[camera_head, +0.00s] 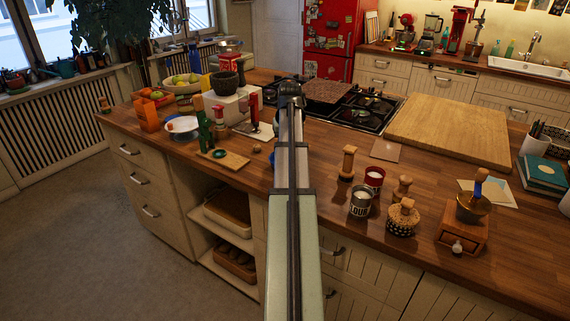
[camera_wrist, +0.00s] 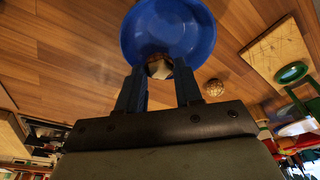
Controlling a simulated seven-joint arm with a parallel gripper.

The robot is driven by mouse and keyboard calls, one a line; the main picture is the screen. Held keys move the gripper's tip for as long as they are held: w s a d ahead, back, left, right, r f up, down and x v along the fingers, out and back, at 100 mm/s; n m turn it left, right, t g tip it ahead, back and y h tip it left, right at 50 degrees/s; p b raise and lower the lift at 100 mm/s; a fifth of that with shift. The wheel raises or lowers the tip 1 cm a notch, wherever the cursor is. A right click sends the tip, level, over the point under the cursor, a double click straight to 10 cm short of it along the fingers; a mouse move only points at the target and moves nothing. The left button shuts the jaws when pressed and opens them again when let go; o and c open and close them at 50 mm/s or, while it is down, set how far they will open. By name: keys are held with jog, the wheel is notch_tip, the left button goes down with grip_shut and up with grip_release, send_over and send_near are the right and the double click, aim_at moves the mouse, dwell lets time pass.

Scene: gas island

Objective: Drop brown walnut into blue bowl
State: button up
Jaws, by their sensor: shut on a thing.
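In the wrist view, the blue bowl (camera_wrist: 168,25) lies at the top, just beyond my fingertips. My gripper (camera_wrist: 160,69) is shut on a small brown-and-pale thing (camera_wrist: 158,69), which overlaps the bowl's near rim in the picture. I cannot tell exactly what the held thing is, or whether it touches the bowl. A round brown walnut (camera_wrist: 214,88) sits on the wooden counter to the right of the fingers. The walnut also shows in the head view (camera_head: 257,148), left of my arm. There, my arm hides the gripper and most or all of the bowl.
A small wooden board (camera_head: 232,162) with a green bottle (camera_head: 205,135) near it stands left of the walnut. A wooden pepper mill (camera_head: 347,163), a flour tin (camera_head: 362,202) and a red tin (camera_head: 374,178) stand right of my arm. A stove (camera_head: 368,108) lies behind.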

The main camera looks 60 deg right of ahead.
jog(key=shift+f, duration=0.4)
jog(key=o, duration=0.9)
jog(key=shift+o, duration=0.2)
jog(key=shift+r, duration=0.1)
notch_tip(320, 180, up, 13)
jog(key=s+a, duration=0.2)
jog(key=shift+r, duration=0.2)
